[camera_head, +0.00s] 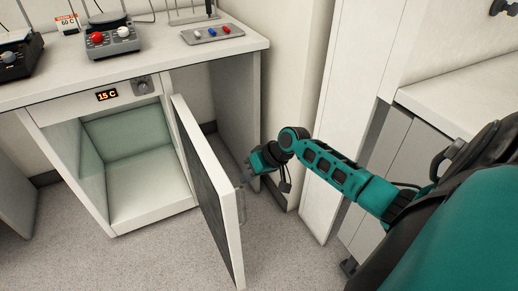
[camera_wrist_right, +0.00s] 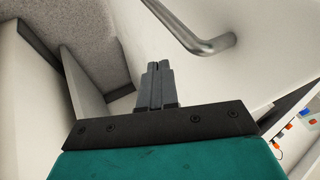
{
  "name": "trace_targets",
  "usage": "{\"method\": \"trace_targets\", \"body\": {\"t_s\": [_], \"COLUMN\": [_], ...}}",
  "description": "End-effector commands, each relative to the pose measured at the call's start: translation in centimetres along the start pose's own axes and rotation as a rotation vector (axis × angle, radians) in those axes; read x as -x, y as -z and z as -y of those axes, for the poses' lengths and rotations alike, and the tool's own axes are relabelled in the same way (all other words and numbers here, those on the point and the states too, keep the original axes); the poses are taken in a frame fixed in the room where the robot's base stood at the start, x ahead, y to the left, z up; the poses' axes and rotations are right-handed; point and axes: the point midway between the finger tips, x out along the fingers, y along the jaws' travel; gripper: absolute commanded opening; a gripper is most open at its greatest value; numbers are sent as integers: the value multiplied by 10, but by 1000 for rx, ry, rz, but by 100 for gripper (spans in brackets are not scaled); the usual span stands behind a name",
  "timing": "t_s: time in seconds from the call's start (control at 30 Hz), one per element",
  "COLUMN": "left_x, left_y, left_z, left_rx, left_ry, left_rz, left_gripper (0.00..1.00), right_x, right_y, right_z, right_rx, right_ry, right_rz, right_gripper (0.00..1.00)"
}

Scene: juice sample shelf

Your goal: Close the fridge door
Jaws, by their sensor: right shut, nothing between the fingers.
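The small fridge under the counter stands open, and its lit interior (camera_head: 150,190) looks empty. Its white door (camera_head: 235,220) is swung wide out into the room, hinged at the right side of the opening, with the dark inner face toward the left. My right gripper (camera_head: 250,165) is on the outer side of the door, to its right, near the door handle (camera_head: 242,203). In the right wrist view the gripper (camera_wrist_right: 157,75) is shut and empty, with the metal handle (camera_wrist_right: 190,30) beyond it against a white surface. Whether the fingers touch the door is unclear. My left gripper is out of view.
A display (camera_head: 107,95) above the fridge reads 15 C. The counter (camera_head: 190,60) carries hotplate devices and a small tray (camera_head: 212,33) with coloured items. A cabinet side panel (camera_head: 235,110) and a tall white panel (camera_head: 350,80) stand near my right arm. The floor before the fridge is clear.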

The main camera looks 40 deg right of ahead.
Motion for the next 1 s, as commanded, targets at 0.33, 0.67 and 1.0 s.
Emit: {"method": "trace_targets", "body": {"t_s": [0.33, 0.67, 1.0], "left_x": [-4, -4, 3], "left_y": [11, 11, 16], "left_z": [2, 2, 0], "left_rx": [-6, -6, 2], "left_ry": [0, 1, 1], "left_rz": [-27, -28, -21], "left_gripper": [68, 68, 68], "right_x": [-25, -27, -29], "right_y": [0, 0, -2], "right_z": [33, 36, 47], "right_rx": [3, 1, -26], "right_ry": [-1, -1, -13], "right_rz": [0, 0, -13], "right_gripper": [0, 0, 0]}}
